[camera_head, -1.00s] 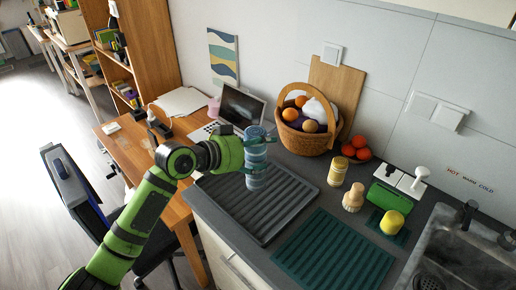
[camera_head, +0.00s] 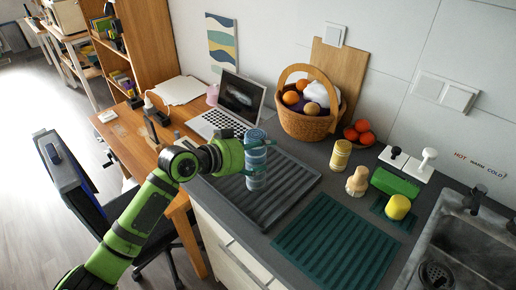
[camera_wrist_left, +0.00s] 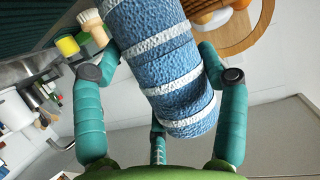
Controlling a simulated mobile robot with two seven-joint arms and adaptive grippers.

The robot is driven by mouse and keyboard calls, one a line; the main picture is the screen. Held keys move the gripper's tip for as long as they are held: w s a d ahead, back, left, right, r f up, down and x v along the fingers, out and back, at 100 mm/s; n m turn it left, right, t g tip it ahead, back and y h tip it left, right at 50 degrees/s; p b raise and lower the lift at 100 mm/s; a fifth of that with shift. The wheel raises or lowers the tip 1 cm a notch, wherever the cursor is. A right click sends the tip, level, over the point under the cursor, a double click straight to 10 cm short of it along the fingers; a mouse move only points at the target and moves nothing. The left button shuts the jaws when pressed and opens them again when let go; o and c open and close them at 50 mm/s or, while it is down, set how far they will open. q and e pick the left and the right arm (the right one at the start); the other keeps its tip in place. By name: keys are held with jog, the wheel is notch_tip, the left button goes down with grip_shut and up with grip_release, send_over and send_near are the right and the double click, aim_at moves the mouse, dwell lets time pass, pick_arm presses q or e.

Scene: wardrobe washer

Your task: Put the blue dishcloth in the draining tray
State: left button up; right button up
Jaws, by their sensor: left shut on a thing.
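The blue dishcloth (camera_head: 256,177) is a striped blue and white roll, held upright in the head view. My left gripper (camera_head: 257,158) is shut around it, with its fingers on either side. The wrist view shows the roll (camera_wrist_left: 165,60) between the teal fingers. In the head view the roll overlaps the left part of the grey ribbed draining tray (camera_head: 289,191). I cannot tell whether its lower end touches the tray or hangs just above it. My right gripper is not in view.
A green ribbed mat (camera_head: 335,250) lies right of the tray, then a sink (camera_head: 465,245). A wicker basket (camera_head: 305,122) with fruit stands behind the tray. A laptop (camera_head: 240,98) is on the desk.

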pick_arm(q)
jog(key=shift+f+b, duration=0.3)
jog(key=shift+f, duration=0.3)
jog(key=o, duration=1.3)
jog(key=shift+c, duration=0.2)
jog(key=shift+r, duration=0.1)
notch_tip(320, 180, up, 10)
jog(key=p, duration=0.8)
jog(key=shift+p, duration=0.35)
jog(key=shift+a, duration=0.1)
